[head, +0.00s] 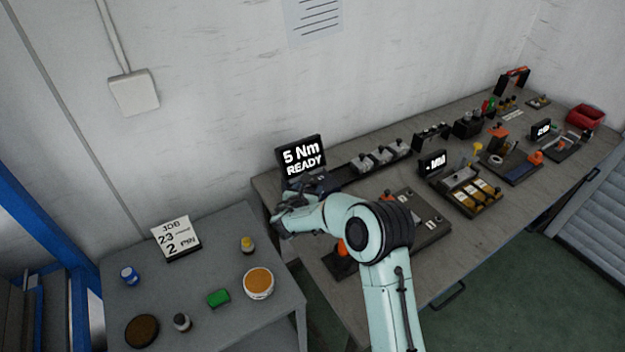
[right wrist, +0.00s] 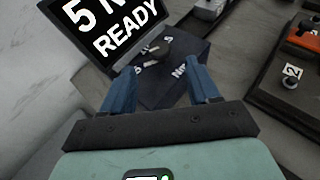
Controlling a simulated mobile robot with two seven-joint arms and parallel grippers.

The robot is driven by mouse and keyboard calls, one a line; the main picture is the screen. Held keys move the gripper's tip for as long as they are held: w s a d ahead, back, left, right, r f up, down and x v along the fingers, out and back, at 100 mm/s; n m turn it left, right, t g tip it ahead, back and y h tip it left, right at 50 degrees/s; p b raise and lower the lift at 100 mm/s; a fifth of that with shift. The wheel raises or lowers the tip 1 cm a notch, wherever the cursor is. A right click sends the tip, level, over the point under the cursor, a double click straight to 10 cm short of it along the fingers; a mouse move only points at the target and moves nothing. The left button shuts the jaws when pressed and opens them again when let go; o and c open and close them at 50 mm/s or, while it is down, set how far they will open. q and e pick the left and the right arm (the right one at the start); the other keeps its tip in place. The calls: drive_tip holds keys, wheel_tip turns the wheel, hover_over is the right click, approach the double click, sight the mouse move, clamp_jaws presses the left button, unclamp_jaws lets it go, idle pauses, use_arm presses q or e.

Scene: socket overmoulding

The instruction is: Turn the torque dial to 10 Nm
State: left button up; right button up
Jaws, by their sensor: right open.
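The torque display (head: 302,157) reads "5 Nm READY" and stands at the left end of the long bench; it also shows in the right wrist view (right wrist: 112,28). In front of it is a dark box with the torque dial (right wrist: 154,54), a dark knob with a light mark beside it. Printed letters on the box are partly hidden. My right gripper (right wrist: 163,88) is open, its two blue fingers apart on either side of the box's near part, with the dial just beyond the fingertips. In the head view my right gripper (head: 290,208) largely covers the box. My left gripper is not in view.
A grey side table (head: 215,255) at left holds a job card (head: 176,238), a green block (head: 218,298) and several small jars. The long bench continues right with fixtures, a second display (head: 433,164) and a red bin (head: 585,117). An orange-handled tool (head: 342,250) stands near my right arm.

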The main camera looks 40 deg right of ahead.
sight(314, 180)
drive_tip(key=p+x, duration=0.1)
drive_tip(key=x, duration=0.5)
drive_tip(key=shift+w+r, duration=0.1)
drive_tip(key=shift+w+d+f+p, duration=0.2)
drive_tip(key=shift+d+f+p, duration=0.1)
drive_tip(key=shift+p, duration=0.05)
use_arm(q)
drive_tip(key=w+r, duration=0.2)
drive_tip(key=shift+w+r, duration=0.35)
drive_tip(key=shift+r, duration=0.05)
use_arm(e)
drive_tip(key=c, duration=1)
